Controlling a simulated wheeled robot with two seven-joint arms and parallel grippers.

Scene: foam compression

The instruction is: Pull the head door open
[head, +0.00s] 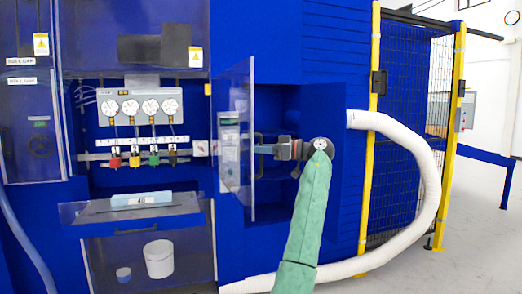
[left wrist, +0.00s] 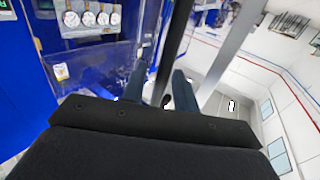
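The clear door panel (head: 233,95) hangs on the blue machine and stands swung out, its right edge nearer to me. A dark handle (head: 258,136) sits at that right edge. My left gripper (head: 262,149), on the green-sleeved arm, points left with its fingers at the handle. In the left wrist view the two fingers (left wrist: 160,75) are apart, with a dark bar (left wrist: 176,40) running between them, likely the handle. I cannot tell whether the fingers touch it. My right gripper is in neither view.
An open blue recess (head: 270,205) lies behind the door. A gauge panel (head: 141,106) and a shelf (head: 135,212) are to its left. A thick white hose (head: 428,175) curves at the right, before the yellow-framed mesh fence (head: 405,120). Floor (head: 470,240) is clear at far right.

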